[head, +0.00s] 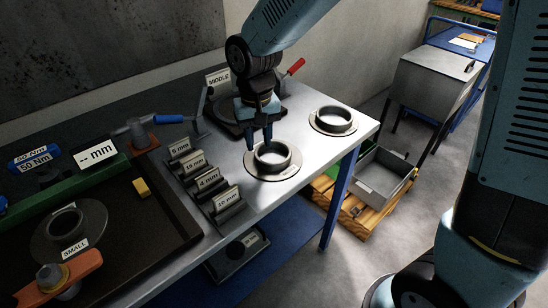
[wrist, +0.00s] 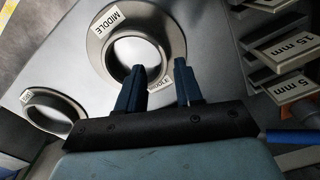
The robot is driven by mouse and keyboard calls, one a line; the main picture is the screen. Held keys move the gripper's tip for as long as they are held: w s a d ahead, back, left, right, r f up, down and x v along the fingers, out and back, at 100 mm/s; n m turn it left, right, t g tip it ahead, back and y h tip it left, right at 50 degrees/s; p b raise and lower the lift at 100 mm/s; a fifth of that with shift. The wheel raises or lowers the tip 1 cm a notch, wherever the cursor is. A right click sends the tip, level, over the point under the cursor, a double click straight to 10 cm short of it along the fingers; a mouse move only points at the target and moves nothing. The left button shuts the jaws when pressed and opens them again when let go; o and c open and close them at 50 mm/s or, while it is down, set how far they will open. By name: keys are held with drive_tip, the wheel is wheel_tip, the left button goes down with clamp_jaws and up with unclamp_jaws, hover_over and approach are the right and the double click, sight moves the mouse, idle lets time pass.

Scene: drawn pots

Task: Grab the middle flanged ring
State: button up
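The middle flanged ring (head: 275,172) lies flat on the grey metal bench, a short collar on a wide flange. In the wrist view the ring (wrist: 97,45) carries a MIDDLE label. My gripper (head: 260,143) points down at the ring's far left side. In the wrist view my gripper (wrist: 160,68) has its two fingers apart with nothing clamped. The left finger overlaps the ring's opening and the right finger lies over the flange side, with collar wall seen between them. I cannot tell whether the tips touch the ring.
A second flanged ring (head: 333,130) lies to the right near the bench corner. A ring labelled SMALL (head: 90,215) is in the dark tray at left. Labelled mm blocks (head: 208,181) stand left of the middle ring.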

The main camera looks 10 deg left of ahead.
sight(257, 155)
drive_tip(key=shift+w+a+f, duration=0.15)
drive_tip(key=shift+f, duration=1.3)
drive_tip(key=shift+w+a+f, duration=0.1)
drive_tip(key=shift+a+f, duration=0.05)
drive_tip(key=shift+f, duration=1.25)
drive_tip(key=shift+c, duration=0.3)
clamp_jaws()
